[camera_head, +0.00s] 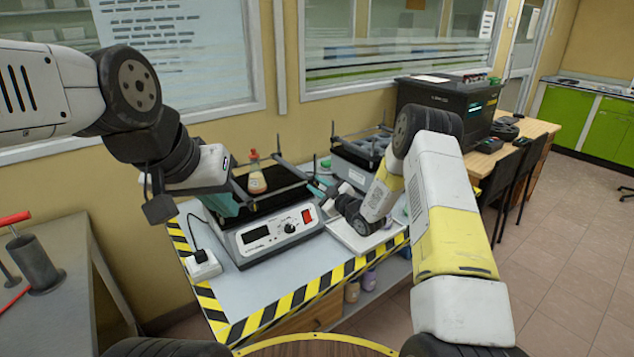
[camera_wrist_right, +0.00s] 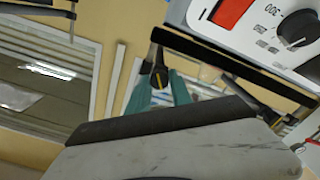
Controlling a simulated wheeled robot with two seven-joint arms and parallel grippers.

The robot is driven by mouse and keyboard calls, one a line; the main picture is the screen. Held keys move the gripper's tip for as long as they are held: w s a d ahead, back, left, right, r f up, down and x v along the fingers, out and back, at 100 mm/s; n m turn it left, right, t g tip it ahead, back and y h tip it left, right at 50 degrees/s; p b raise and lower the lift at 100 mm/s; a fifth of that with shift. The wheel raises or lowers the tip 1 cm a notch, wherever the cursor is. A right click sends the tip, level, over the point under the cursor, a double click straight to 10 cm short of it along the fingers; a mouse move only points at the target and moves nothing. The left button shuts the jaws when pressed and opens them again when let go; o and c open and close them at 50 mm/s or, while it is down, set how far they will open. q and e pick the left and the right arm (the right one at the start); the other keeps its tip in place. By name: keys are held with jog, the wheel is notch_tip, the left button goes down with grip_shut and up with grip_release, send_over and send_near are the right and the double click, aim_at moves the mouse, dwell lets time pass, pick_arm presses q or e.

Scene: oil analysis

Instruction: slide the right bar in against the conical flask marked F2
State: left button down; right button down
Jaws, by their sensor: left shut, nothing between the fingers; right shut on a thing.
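A conical flask (camera_head: 257,178) with pale amber liquid and an orange-brown cap stands on the dark shaker platform; its marking is too small to read. A dark bar (camera_head: 290,168) runs along the platform to the right of the flask, with a gap visible between them. My right gripper (camera_head: 322,188) is at the platform's right side. In the right wrist view its teal fingers (camera_wrist_right: 160,90) are shut on a small dark part with a yellow mark (camera_wrist_right: 158,80), apparently the bar's knob. My left gripper (camera_head: 230,200) is shut and empty at the platform's left side, partly hidden by its arm.
The shaker's control panel (camera_head: 270,234) faces front, with a red switch and knob. A metal tray (camera_head: 350,238) lies right of it, and a second grey device (camera_head: 355,160) stands behind. A white power adapter (camera_head: 203,265) sits front left. The table's front left is mostly clear.

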jog(key=n, duration=0.5)
jog(key=shift+f+n, duration=0.1)
jog(key=shift+n, duration=2.5)
jog(key=s+a, duration=0.4)
jog(key=a, duration=0.1)
jog(key=s+a, duration=0.2)
jog(key=a, duration=0.1)
jog(key=shift+a, duration=0.1)
jog(key=c, duration=1.2)
grip_release()
jog(key=shift+o, duration=0.2)
jog(key=v, duration=0.7)
jog(key=shift+s+d, duration=0.25)
jog(key=shift+s, duration=0.05)
